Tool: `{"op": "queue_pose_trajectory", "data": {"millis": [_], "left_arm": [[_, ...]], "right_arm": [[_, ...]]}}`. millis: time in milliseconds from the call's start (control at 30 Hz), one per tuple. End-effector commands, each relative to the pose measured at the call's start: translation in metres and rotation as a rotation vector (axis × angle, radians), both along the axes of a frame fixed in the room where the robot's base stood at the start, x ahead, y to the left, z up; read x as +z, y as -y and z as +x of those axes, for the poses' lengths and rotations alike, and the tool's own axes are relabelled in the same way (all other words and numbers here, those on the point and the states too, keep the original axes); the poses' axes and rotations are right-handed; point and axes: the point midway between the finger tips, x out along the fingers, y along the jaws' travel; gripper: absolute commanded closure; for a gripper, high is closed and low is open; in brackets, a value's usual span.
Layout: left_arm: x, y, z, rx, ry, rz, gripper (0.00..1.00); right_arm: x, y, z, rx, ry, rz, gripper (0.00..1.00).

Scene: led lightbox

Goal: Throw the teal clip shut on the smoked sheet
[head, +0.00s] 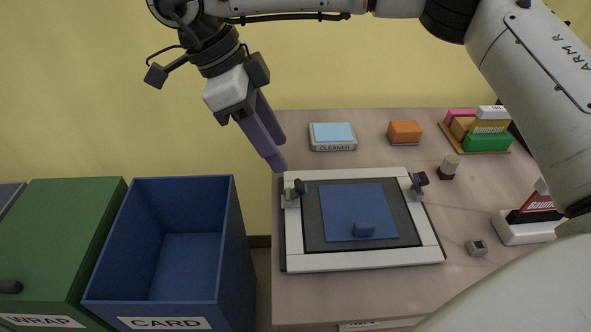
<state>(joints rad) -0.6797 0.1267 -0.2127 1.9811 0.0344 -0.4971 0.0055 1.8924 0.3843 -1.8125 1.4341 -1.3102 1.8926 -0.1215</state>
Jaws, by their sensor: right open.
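The lightbox (296,237) has a white frame and lies on the table. Inside the frame is a dark grey, smoked-looking sheet (314,225), with a blue square (350,200) on it. A small greenish clip with a dark knob, seemingly the teal clip (291,195), sits on the frame's far left corner. It is too small to tell whether it stands open or shut. My left gripper is out of view.
A blue CARD bin (232,245) and a green WRAP bin (70,225) stand left of the table. A CLEANER box (333,137), an orange block (404,132) and a tray of coloured boxes (488,142) lie behind.

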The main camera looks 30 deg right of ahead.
Motion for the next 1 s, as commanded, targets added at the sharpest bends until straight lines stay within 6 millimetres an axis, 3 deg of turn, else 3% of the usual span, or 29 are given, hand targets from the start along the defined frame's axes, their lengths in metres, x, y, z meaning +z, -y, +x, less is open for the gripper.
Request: {"op": "queue_pose_trajectory", "data": {"millis": [400,600,867,1000], "left_arm": [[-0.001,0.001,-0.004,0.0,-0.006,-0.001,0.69],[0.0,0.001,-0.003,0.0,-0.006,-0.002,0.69],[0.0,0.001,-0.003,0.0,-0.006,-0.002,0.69],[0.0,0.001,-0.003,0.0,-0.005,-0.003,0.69]], "right_arm": [[-0.068,0.025,-0.013,0.0,-0.003,0.004,0.58],[-0.08,0.029,-0.015,0.001,-0.001,0.004,0.58],[-0.081,0.03,-0.015,0.001,-0.001,0.004,0.58],[-0.081,0.029,-0.015,0.001,-0.002,0.004,0.81]]}}
